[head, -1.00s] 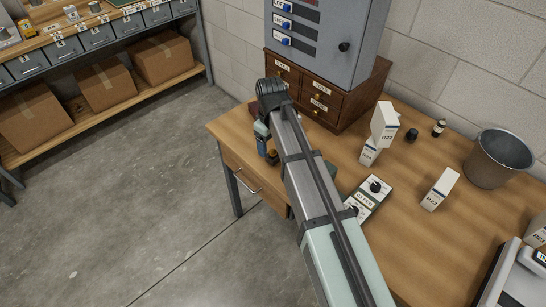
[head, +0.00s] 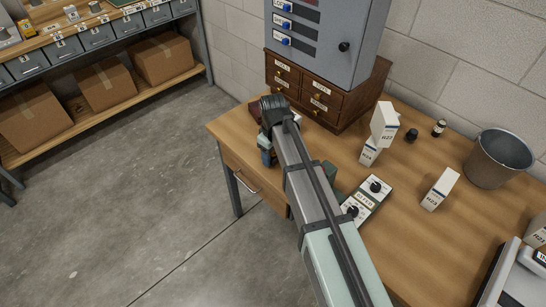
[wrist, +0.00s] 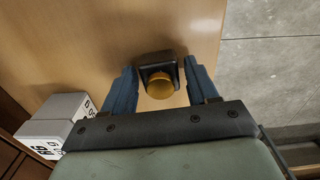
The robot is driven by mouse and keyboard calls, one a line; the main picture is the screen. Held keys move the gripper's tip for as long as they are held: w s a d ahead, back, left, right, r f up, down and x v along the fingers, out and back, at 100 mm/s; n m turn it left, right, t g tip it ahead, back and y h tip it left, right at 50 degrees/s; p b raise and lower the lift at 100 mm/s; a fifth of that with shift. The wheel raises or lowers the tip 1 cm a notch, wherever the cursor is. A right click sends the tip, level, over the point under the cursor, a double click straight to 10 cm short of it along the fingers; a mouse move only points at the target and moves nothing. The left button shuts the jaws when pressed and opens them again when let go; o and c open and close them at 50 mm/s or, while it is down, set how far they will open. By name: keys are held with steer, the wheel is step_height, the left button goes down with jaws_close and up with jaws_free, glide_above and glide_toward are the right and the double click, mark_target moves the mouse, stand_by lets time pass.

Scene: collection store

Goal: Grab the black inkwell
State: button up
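The black inkwell (wrist: 155,66), with a squarish dark body and a round amber-brass top, stands on the wooden desk in the wrist view. My gripper (wrist: 160,82) is over it, with one blue finger on each side. The fingers are apart, and narrow gaps seem to show between them and the inkwell; I cannot tell whether either touches it. In the head view my gripper (head: 267,154) is low over the desk's left end, and my arm hides the inkwell there.
A wooden drawer cabinet (head: 305,92) stands behind my gripper. The desk's edge (wrist: 222,45) is close to the gripper.

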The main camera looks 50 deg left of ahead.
steer(key=c, duration=0.9)
steer(key=shift+r, duration=0.1)
